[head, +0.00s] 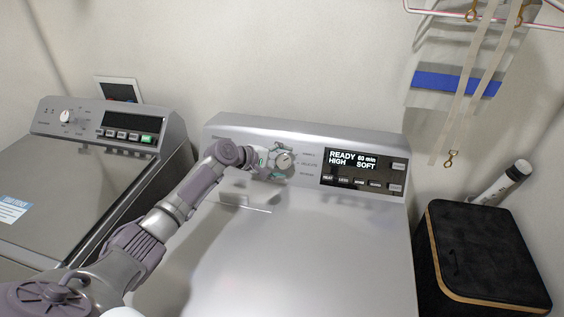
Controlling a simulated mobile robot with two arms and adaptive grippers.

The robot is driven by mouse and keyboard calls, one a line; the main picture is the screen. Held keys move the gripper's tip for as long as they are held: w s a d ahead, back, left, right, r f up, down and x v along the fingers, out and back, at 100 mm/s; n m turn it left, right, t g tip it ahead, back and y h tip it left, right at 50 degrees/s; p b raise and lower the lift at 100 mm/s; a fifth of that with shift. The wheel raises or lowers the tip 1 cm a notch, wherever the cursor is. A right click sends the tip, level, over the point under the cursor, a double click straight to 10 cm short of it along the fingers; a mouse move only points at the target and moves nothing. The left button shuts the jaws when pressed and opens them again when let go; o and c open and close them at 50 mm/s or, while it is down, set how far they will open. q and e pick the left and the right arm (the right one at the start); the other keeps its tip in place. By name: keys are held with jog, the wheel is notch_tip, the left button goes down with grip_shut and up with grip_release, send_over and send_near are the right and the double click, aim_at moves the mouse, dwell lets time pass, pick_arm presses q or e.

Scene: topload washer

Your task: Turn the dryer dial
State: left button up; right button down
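The dryer (305,240) is the silver machine in the middle, with a sloped control panel at its back. Its round dial (285,160) sits on the left part of the panel, partly hidden by my gripper. The panel's display (353,162) reads "READY 60 min HIGH SOFT". My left arm reaches in from the lower left, and my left gripper (272,163) is at the dial. Its fingers are small and partly hidden, so I cannot tell whether they are open or closed around the dial. My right gripper is not in view.
A second silver machine (60,200) with its own dial (65,116) stands at the left. A black box with a wooden edge (485,255) is at the right, with a white bottle (503,183) behind it. Straps and a bag (455,80) hang on the wall rack. The dryer top is clear.

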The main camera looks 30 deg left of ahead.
pick_arm(q)
jog(key=v, duration=1.2)
dwell(0.4)
